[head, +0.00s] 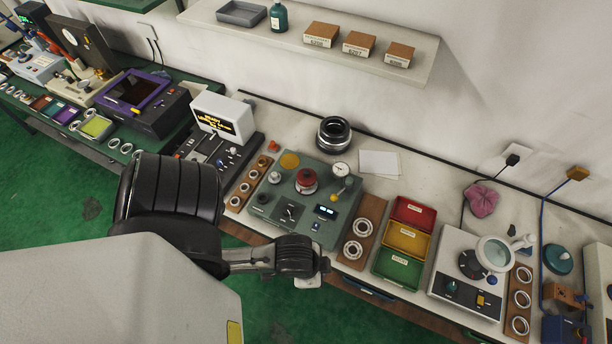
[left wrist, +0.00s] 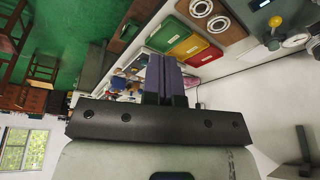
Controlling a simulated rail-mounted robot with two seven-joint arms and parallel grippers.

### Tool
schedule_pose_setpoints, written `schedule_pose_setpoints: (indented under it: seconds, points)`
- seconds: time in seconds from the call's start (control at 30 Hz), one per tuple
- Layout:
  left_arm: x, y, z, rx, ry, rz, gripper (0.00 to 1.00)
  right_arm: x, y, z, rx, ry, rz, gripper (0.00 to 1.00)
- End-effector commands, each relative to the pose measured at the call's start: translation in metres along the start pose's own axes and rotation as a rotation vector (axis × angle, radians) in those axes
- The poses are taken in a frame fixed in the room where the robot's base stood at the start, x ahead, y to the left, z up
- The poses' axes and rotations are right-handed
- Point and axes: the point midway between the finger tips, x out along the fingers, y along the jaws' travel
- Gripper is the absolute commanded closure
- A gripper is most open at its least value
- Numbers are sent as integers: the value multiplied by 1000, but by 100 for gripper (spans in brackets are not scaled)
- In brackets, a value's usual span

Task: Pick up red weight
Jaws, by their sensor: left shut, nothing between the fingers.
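A round red weight (head: 306,182) with a pale lower part sits on the grey-green instrument on the bench in the head view. I do not make it out in the left wrist view. My left arm reaches in from the left, and its end (head: 309,281) is over the bench's front edge, below and apart from the weight. The fingers are not clear in the head view. In the left wrist view my left gripper (left wrist: 165,78) is shut, its two dark fingers together with nothing between them. My right gripper is in neither view.
The instrument (head: 338,228) carries a dial, a yellow knob and a display. To its right are a wooden ring board (head: 371,211) and red, yellow and green bins (head: 405,241). A black ring stack (head: 333,134) stands behind. A monitor (head: 222,117) stands to the left.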

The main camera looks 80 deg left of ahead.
Motion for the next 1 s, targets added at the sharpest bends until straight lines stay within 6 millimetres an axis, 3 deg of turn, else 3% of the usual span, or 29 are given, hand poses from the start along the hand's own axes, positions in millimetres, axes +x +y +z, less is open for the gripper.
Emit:
schedule_pose_setpoints:
  seconds: [0.17,1.0]
  points:
    - [0,0,0,0,0,0,100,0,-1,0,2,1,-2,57]
    - [0,0,0,0,0,0,20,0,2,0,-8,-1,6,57]
